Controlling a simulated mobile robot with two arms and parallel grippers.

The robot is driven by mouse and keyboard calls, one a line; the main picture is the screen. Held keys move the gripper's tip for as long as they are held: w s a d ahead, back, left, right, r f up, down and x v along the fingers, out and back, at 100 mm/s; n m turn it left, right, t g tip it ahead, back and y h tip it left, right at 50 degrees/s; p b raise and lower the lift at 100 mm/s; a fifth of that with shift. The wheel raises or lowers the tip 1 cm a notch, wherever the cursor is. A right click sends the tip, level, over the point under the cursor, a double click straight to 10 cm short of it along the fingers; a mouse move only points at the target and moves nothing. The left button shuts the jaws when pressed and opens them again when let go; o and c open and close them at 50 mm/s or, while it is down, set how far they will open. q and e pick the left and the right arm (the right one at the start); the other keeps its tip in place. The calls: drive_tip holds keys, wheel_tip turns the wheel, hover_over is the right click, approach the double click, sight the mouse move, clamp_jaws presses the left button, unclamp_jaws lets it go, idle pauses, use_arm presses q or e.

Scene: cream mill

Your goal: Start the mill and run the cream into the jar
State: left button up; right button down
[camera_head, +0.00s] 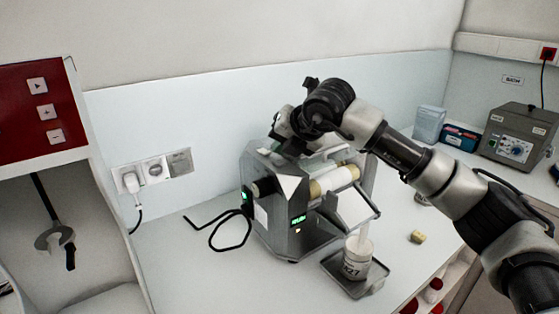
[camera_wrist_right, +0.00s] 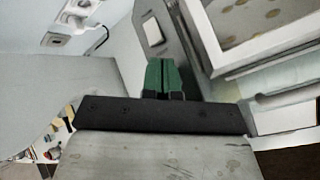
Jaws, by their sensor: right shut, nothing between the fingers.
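The grey mill (camera_head: 285,225) stands on the bench with pale rollers (camera_head: 335,180) in its top and green lit displays on its front and left side. A sloping apron (camera_head: 354,207) juts from its front. Below the apron, a white labelled jar (camera_head: 356,258) stands upright on a dark tray (camera_head: 378,273). A white strip, seemingly cream, reaches from the apron's edge down to the jar mouth. My right gripper is over the mill's upper left, its fingertips hidden in the head view. In the right wrist view its green fingers (camera_wrist_right: 163,77) are together and empty, beside the mill. My left gripper is out of view.
A yellowish block (camera_head: 417,237) lies right of the tray. A grey control box (camera_head: 517,136), a blue box (camera_head: 460,137) and a clear bluish container (camera_head: 428,124) stand at the back right. A black cable (camera_head: 230,246) lies left of the mill, near wall sockets (camera_head: 154,172).

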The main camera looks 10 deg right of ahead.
sight(283, 161)
drive_tip(key=shift+r, duration=0.1)
drive_tip(key=shift+r+p, duration=1.15)
drive_tip(key=shift+r, duration=1.4)
drive_tip(key=shift+f, duration=0.1)
